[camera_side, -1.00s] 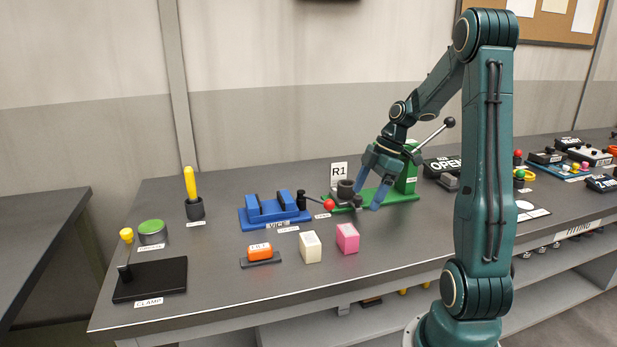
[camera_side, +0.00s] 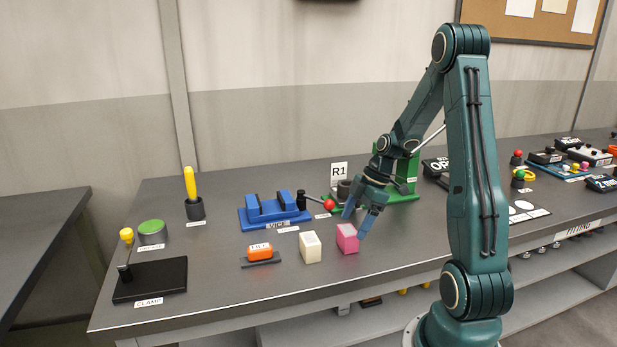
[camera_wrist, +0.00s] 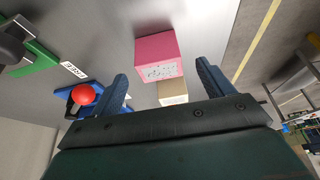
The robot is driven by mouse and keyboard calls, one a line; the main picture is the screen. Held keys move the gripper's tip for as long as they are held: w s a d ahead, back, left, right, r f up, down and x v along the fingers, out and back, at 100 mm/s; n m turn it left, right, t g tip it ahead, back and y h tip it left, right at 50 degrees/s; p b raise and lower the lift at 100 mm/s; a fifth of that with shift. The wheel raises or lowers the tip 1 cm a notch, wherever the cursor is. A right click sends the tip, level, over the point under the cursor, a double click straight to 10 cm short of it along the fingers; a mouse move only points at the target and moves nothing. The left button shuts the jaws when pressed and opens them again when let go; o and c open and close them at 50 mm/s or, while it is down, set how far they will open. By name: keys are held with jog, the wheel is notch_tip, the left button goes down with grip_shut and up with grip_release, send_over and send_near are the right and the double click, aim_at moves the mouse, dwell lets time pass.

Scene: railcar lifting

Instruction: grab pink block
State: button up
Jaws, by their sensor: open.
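The pink block (camera_side: 347,239) stands on the grey table near its front edge, just right of a cream block (camera_side: 310,247). My gripper (camera_side: 354,222) is open, pointing down just above and beside the pink block, with one finger partly in front of it in the side view. In the wrist view the pink block (camera_wrist: 157,57) appears ahead of the gap between my two spread fingers (camera_wrist: 162,78), with a speckled white label on one face. The cream block (camera_wrist: 172,93) shows behind it. Nothing is between the fingers.
A blue vice (camera_side: 272,211) with a red-knobbed handle (camera_side: 328,204) stands behind the blocks. A green fixture (camera_side: 405,170) with a lever is behind my gripper. An orange piece (camera_side: 260,252) lies on a dark holder at left. The table right of the pink block is clear.

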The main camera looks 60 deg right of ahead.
aim_at(348, 229)
jog(key=shift+w+a+f, duration=0.1)
jog(key=shift+f, duration=0.15)
jog(key=shift+x, duration=2.6)
jog(key=shift+w+a+r, duration=0.1)
jog(key=shift+w+a, duration=0.05)
jog(key=shift+w, duration=0.05)
jog(key=c, duration=1.3)
jog(key=shift+r, duration=0.15)
notch_tip(348, 229, up, 20)
jog(key=shift+f, duration=0.1)
